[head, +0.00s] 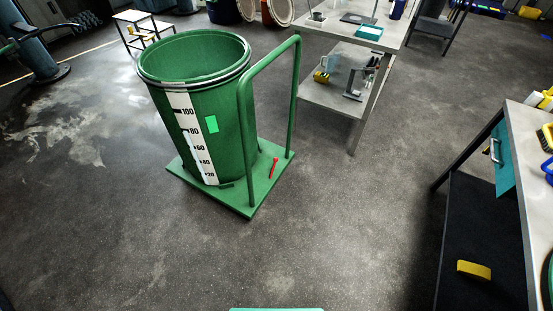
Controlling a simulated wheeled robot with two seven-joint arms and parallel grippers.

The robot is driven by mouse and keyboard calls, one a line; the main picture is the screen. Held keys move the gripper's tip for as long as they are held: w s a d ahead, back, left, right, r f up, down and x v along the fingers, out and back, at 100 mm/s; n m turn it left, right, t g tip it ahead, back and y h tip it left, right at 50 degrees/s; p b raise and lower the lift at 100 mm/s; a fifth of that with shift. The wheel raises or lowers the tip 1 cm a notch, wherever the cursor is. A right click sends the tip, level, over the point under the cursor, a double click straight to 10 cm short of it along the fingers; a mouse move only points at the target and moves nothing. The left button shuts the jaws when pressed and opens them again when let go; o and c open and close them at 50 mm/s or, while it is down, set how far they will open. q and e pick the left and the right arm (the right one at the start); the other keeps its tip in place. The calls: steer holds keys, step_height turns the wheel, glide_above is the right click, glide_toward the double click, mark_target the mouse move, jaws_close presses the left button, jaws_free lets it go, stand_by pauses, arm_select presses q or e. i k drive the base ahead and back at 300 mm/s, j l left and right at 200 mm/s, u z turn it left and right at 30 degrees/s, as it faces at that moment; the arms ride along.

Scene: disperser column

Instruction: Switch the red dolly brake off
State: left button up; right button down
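The red brake lever (274,167) is a small slim piece on the deck of the green dolly (242,204), near the right side of its base. It stands tilted, with its upper end leaning to the right. The dolly has a tall green push handle (242,125) on its right side. A large green barrel (162,115) with a white number scale (195,135) stands on the dolly. Neither of my grippers is in the head view.
A steel table (345,105) with a lower shelf stands behind and right of the dolly. A workbench (515,165) with a teal drawer is at the right edge. A small step stool (140,25) is behind left. The floor in front of the dolly is clear.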

mark_target(275, 160)
steer(key=i+u, duration=0.1)
steer(key=u, duration=0.25)
steer(key=l+u, duration=0.15)
steer(key=u, duration=0.25)
steer(key=i+l+u, duration=0.1)
steer(key=u, duration=0.25)
steer(key=i+l+u, duration=0.25)
steer(key=l+u, duration=0.25)
steer(key=l, duration=0.8)
steer(key=l+u, duration=0.5)
steer(key=l, duration=2.9)
steer(key=k, duration=0.05)
